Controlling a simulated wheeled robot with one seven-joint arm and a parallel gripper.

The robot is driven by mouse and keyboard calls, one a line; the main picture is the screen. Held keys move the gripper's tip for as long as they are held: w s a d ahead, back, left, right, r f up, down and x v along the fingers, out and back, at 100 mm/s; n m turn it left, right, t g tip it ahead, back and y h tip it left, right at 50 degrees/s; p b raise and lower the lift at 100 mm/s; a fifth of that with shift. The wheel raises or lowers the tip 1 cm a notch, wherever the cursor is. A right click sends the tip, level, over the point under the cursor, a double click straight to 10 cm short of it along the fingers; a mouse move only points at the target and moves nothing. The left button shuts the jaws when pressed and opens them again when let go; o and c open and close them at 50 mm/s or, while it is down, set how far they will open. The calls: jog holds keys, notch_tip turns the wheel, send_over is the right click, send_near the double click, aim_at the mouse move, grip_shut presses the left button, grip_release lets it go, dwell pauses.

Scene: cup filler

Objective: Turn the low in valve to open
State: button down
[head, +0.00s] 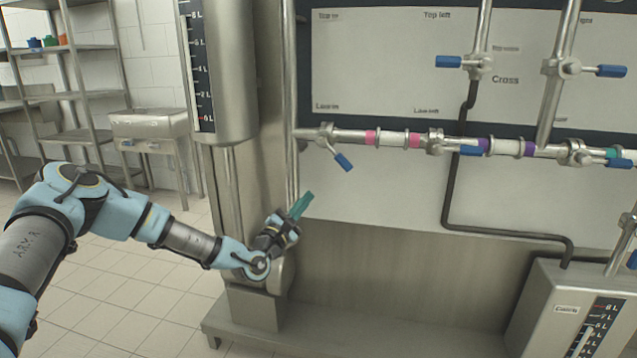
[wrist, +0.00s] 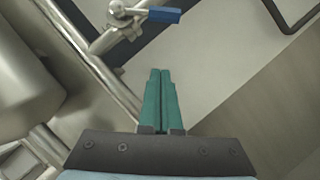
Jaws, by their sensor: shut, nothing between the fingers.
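The low in valve (head: 325,135) is at the left end of the horizontal pipe, just below a blurred label at the panel's lower left. Its blue handle (head: 343,161) slants down to the right, at an angle to the pipe. The handle also shows at the top of the wrist view (wrist: 164,15). My gripper (head: 303,203) has green fingers, pressed together and empty, below and left of the handle and apart from it. In the wrist view the fingertips (wrist: 160,73) point up toward the handle, with a gap between.
A steel column with a level gauge (head: 203,85) and a thin vertical pipe (head: 290,75) stand left of the valve. Other blue-handled valves, such as the low left one (head: 436,142), sit along the pipes to the right. The panel area below the handle is clear.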

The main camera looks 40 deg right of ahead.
aim_at(336, 154)
jog(key=d+r+p, duration=0.3)
jog(key=d+r, duration=0.2)
jog(key=d, duration=0.4)
jog(key=shift+s+d+r, duration=0.15)
jog(key=shift+s+r, duration=0.15)
jog(key=shift+s, duration=0.05)
jog(key=shift+s+f+b, duration=0.15)
jog(key=shift+b, duration=0.15)
